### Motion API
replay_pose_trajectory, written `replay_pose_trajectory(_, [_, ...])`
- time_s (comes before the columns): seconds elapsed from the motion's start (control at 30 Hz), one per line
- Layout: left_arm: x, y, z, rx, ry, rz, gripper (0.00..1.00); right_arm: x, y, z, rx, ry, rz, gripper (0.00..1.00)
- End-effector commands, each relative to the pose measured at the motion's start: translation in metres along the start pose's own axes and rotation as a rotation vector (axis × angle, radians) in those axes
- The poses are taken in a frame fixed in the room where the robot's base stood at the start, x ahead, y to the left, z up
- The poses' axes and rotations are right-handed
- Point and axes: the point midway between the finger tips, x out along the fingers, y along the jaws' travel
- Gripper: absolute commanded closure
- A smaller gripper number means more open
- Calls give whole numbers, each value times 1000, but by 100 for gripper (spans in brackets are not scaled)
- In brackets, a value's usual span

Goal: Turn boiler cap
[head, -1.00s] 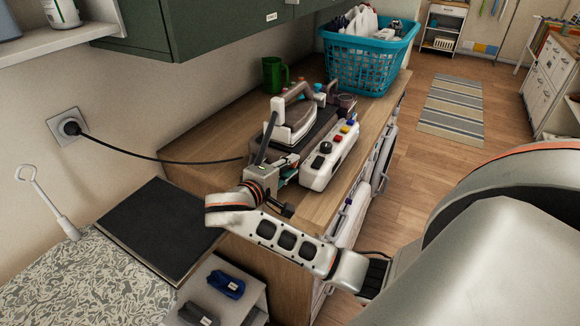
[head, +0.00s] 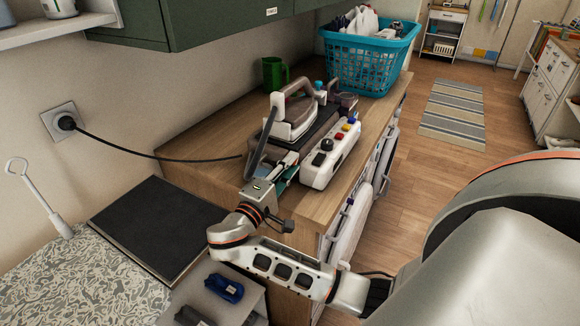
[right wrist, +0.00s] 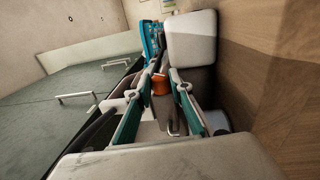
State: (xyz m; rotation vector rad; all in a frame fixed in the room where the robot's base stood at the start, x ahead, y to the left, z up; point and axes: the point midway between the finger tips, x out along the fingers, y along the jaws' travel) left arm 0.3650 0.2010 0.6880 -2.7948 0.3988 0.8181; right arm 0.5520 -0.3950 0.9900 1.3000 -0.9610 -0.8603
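The steam station (head: 330,163) stands on the wooden counter, with a white panel carrying a black knob and coloured buttons. An iron (head: 292,122) with a brownish handle rests on it. I cannot clearly pick out the boiler cap. My right gripper (head: 284,172) is at the station's near end, beside the panel. In the right wrist view my right gripper (right wrist: 158,108) has its two teal-padded fingers apart. An orange-brown piece (right wrist: 160,84) shows between and beyond them; I cannot tell whether anything touches it. My left gripper is not in view.
A turquoise laundry basket (head: 368,62) and a green mug (head: 274,73) stand behind the station. A black cord runs from the wall socket (head: 62,121) toward it. A dark flat panel (head: 160,226) lies at the left. Green cabinets hang above; bare counter lies left of the station.

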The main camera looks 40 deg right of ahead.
Motion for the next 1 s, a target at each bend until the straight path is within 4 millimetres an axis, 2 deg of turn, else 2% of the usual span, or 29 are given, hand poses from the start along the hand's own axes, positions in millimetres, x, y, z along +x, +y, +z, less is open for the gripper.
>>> replay_pose_trajectory(0.47, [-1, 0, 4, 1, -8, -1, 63, -5, 0, 0, 1, 1, -2, 63])
replay_pose_trajectory(0.57, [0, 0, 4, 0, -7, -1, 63, -16, -1, 0, 1, 2, -4, 63])
replay_pose_trajectory(1.0, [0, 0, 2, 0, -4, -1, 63, -100, -1, 0, -1, 1, -5, 63])
